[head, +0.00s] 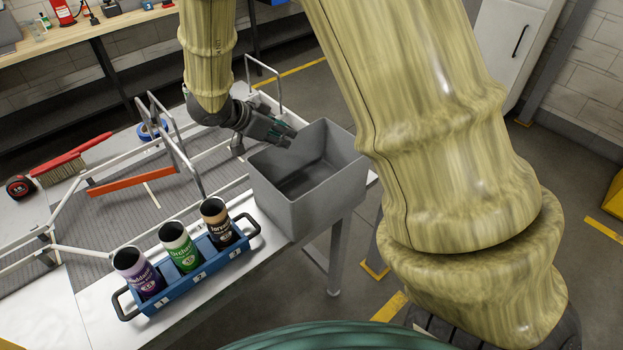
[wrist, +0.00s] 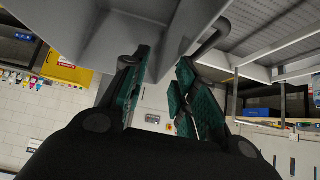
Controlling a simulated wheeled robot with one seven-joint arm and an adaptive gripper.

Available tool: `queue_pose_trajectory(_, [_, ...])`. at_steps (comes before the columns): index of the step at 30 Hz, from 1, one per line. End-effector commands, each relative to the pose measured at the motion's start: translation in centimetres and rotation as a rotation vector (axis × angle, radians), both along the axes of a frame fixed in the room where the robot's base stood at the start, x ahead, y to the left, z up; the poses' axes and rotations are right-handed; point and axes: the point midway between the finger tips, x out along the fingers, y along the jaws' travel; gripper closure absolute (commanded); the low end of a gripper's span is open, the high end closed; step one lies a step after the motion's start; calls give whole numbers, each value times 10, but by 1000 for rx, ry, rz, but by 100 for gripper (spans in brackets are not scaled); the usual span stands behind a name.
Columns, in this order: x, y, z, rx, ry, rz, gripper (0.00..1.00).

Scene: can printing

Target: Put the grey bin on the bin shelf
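The grey bin (head: 305,205) is an open, empty box, upright at the right end of the light worktable (head: 130,315). My gripper (head: 287,134) is at the bin's far-left rim, with its fingers pointing right. In the wrist view the green-padded fingers of my gripper (wrist: 163,90) are apart, with a gap between them. Grey surfaces of the bin (wrist: 70,35) fill the upper part of that view, close to the fingers. I cannot tell whether the fingers touch its wall. I cannot clearly identify the bin shelf.
A blue carrier (head: 200,268) with three labelled cans stands left of the bin. A white wire frame (head: 165,130), a brush (head: 62,165), a tape measure (head: 20,187) and blue tape (head: 152,130) are further left. A wooden workbench (head: 100,27) stands behind.

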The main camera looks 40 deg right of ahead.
Motion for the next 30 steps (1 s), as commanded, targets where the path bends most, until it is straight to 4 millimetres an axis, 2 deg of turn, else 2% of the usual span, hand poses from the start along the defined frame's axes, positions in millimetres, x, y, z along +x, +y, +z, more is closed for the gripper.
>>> queue_pose_trajectory(15, [12, -29, -38, 0, 6, -3, 71])
queue_pose_trajectory(26, [13, -34, -44, 2, 3, -3, 71])
queue_pose_trajectory(27, [12, -34, -44, 2, 3, -3, 73])
queue_pose_trajectory(30, [12, -34, -44, 2, 3, -3, 91])
